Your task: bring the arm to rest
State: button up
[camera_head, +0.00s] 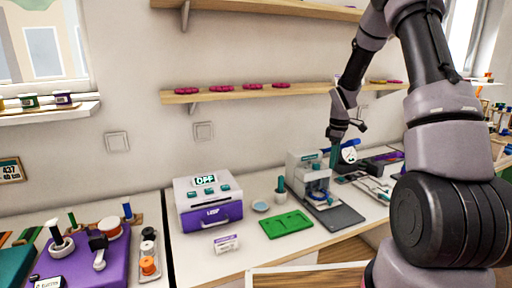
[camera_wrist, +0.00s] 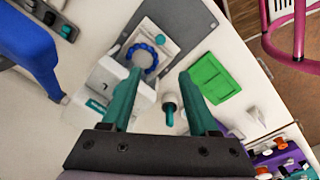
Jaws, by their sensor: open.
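My arm reaches in from the right in the head view, with my gripper (camera_head: 342,145) hanging above the counter near the back wall. In the wrist view my gripper (camera_wrist: 160,100) shows two teal fingers spread apart with nothing between their tips. Below it stands a white machine (camera_wrist: 108,82) with a blue ring (camera_wrist: 141,60) on it. The machine also shows in the head view (camera_head: 303,163), on a dark grey mat (camera_head: 340,217). The fingers look to be above the machine and apart from it, though the exact height is hard to tell.
A green tray (camera_head: 286,223), a small cup with a teal-handled tool (camera_head: 281,190) and a white-purple box machine (camera_head: 209,205) stand left of the machine. A purple board (camera_head: 85,262) is at far left. A wooden shelf (camera_head: 250,94) runs along the wall behind my gripper.

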jog(key=s+a+r+m+t, duration=0.2)
jog(key=s+r+m, duration=0.3)
jog(key=r, duration=0.6)
jog(key=s+a+r+m+t, duration=0.1)
jog(key=s+a+r+m, duration=0.2)
jog(key=s+r, duration=0.6)
jog(key=s+a+r+m+t+y, duration=0.1)
jog(key=s+a+r+m, duration=0.1)
jog(key=s, duration=0.6)
jog(key=s+a+r+m+t+y, duration=0.1)
jog(key=s+r+m+t, duration=0.1)
jog(key=s+r+m, duration=0.3)
jog(key=s+r, duration=0.2)
jog(key=s, duration=0.1)
jog(key=shift+a+m+t, duration=0.3)
jog(key=shift+a, duration=0.1)
